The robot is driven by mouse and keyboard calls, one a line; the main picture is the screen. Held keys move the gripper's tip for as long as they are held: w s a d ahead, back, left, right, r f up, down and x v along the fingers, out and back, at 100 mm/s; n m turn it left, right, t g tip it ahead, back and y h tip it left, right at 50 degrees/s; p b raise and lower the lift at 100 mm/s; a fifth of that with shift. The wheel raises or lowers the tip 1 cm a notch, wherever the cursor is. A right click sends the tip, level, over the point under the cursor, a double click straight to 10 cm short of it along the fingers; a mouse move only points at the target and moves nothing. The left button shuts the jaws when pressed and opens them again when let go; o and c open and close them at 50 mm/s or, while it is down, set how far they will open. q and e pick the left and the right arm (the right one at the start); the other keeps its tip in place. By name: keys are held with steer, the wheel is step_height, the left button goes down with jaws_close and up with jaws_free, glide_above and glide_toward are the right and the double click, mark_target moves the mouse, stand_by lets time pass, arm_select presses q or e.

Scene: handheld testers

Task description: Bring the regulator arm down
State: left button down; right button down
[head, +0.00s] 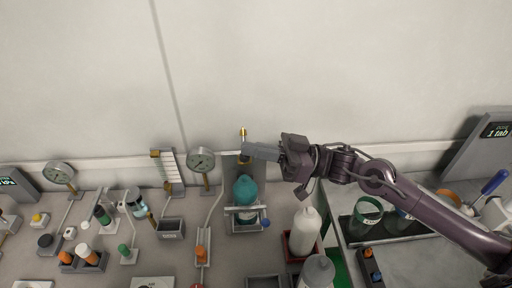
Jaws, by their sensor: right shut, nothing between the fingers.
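A thin upright piece with a brass-coloured tip (243,132), which looks like the regulator arm, stands at the top of a grey back plate (231,172) by the wall. My right gripper (247,150) reaches in from the right, its shut fingers pointing left. The fingertips are at the foot of the upright piece and cover part of it. I cannot tell whether they touch it. A teal flask-like body (245,190) sits in a grey holder below the fingers. My left gripper is not in view.
A round gauge (201,160) stands just left of the plate. A white bottle (304,230) and a grey-white bottle (318,271) stand below my right arm. A tray with green-rimmed cups (367,216) is under the forearm. The wall behind is bare.

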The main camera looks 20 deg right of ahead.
steer(key=shift+s+a+f+n+g+b, duration=0.15)
steer(key=shift+s+f+n+b, duration=0.15)
steer(key=shift+f+n+b, duration=0.2)
steer(key=shift+s+d+f+n+g+b, duration=0.15)
steer(key=shift+s+f+n+b, duration=0.15)
steer(key=shift+f+n+b, duration=0.15)
steer(key=shift+s+a+f+n+g+y+b, duration=0.1)
steer(key=shift+s+f+n+g+b, duration=0.3)
steer(key=shift+f+n+b, duration=0.55)
steer(key=shift+s+a+f+n+g+y+b, duration=0.15)
steer(key=shift+s+f+n+g+b, duration=0.25)
steer(key=shift+f+n+b, duration=0.55)
steer(key=shift+s+a+f+n+g+y+b, duration=0.1)
steer(key=shift+s+f+n+g+b, duration=0.4)
steer(key=shift+n+b, duration=0.75)
steer(key=shift+w+f, duration=0.1)
